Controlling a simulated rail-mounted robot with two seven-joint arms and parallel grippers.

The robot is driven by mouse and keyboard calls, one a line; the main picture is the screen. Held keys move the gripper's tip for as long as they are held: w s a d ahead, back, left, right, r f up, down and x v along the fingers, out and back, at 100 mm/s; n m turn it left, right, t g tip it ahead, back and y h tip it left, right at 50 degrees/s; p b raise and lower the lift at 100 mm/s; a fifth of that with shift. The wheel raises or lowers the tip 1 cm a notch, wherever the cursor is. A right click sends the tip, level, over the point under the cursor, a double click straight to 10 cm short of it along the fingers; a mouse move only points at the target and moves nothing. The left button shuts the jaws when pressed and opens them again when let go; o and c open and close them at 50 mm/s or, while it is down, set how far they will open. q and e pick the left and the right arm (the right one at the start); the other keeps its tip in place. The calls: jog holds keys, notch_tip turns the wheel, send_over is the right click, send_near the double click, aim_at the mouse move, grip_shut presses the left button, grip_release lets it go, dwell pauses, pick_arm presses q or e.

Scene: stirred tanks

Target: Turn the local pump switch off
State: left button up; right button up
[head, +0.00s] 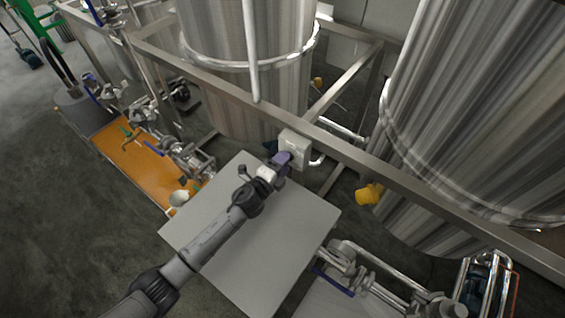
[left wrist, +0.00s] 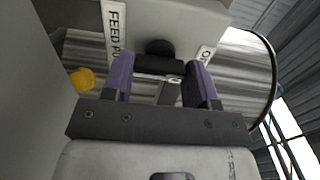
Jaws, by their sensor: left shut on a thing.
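The local pump switch is a pale box (head: 294,149) fixed to the steel frame rail in the head view. In the left wrist view the box (left wrist: 190,14) fills the top, with a label reading "FEED PU" and a second, partly hidden label. A black knob (left wrist: 160,48) with a dark bar sits on its face. My left gripper (head: 281,160) reaches the box; in the left wrist view its purple fingers (left wrist: 161,80) stand on either side of the dark bar, shut on the knob. The knob is hidden in the head view. My right gripper is not in view.
A grey flat-topped surface (head: 250,235) lies below my left arm. Large steel tanks (head: 245,60) stand behind the frame rail (head: 350,150). Pipes and valves (head: 350,270) are at the lower right, and an orange tray (head: 135,160) is at the left.

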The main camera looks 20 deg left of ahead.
pick_arm(q)
jog(key=o, duration=0.9)
jog(key=shift+o, duration=0.2)
jog(key=p+v, duration=0.1)
jog(key=v, duration=1.1)
jog(key=shift+s+a, duration=0.1)
jog(key=shift+s, duration=0.25)
jog(key=shift+s+a, duration=0.15)
jog(key=shift+s, duration=0.4)
